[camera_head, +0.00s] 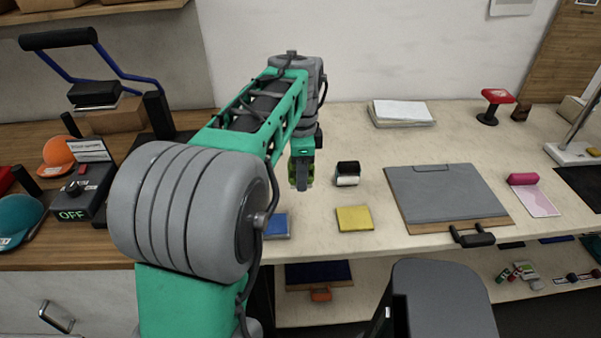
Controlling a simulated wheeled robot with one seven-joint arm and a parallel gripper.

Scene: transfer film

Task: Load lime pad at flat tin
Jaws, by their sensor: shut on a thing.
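My gripper (301,180) points down over the pale worktop, left of the middle of the view. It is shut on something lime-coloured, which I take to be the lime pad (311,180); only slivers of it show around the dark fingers. I cannot tell whether the pad touches the worktop. I cannot clearly pick out a flat tin; my arm hides part of the worktop to the left.
A black and white block (347,174) stands just right of my gripper. A yellow pad (354,218) and a partly hidden blue pad (277,226) lie nearer the front edge. A grey clipboard (445,192) lies to the right, with paper (400,112) behind.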

